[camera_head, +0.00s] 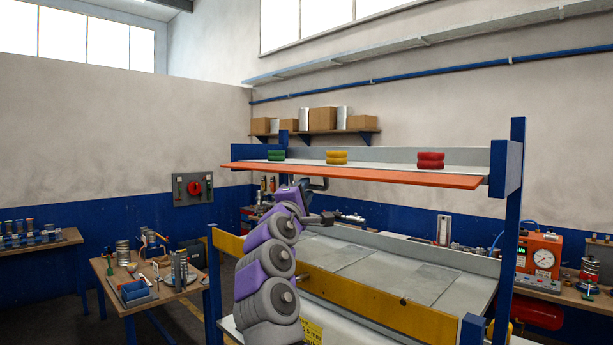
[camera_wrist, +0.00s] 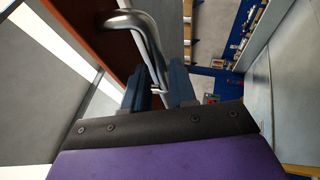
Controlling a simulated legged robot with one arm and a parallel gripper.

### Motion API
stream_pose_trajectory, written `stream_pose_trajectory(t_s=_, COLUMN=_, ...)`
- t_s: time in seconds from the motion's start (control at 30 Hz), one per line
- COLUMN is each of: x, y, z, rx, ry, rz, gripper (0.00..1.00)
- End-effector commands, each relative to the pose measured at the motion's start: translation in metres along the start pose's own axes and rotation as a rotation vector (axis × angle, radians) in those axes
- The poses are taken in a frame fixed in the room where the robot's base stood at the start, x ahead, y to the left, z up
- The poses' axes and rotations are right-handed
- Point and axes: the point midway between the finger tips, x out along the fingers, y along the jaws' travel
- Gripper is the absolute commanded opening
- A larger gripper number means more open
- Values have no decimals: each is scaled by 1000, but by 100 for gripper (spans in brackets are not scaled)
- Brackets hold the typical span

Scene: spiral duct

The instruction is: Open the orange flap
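The orange flap (camera_head: 355,174) runs along the front edge of the upper shelf in the head view and shows as a thin, nearly edge-on strip. In the wrist view its face is a dark orange-brown panel (camera_wrist: 90,35) at the upper left. A bent metal handle (camera_wrist: 147,32) shows beside the panel; it also shows in the head view (camera_head: 319,184). My gripper (camera_wrist: 162,88) has its two dark fingers on either side of the handle's bar. Whether they press on it is not clear.
Green (camera_head: 276,155), yellow (camera_head: 337,157) and red (camera_head: 430,160) ring stacks stand on the upper shelf (camera_head: 385,165). Below is a grey worktop (camera_head: 425,282) with a yellow front rail (camera_head: 370,302). A blue post (camera_head: 508,230) stands at right. A side table (camera_head: 145,300) holds tools at left.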

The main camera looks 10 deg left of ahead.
Motion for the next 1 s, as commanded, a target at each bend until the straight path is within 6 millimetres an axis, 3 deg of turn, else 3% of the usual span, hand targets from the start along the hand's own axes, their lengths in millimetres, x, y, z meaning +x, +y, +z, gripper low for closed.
stream_pose_trajectory(t_s=0.3, x=22, y=1, z=0, rx=-1, ry=2, rz=-2, gripper=26)
stream_pose_trajectory(t_s=0.83, x=26, y=-1, z=-1, rx=-1, ry=1, rz=0, gripper=26)
stream_pose_trajectory(t_s=1.0, x=26, y=-1, z=-1, rx=-1, ry=1, rz=-1, gripper=10)
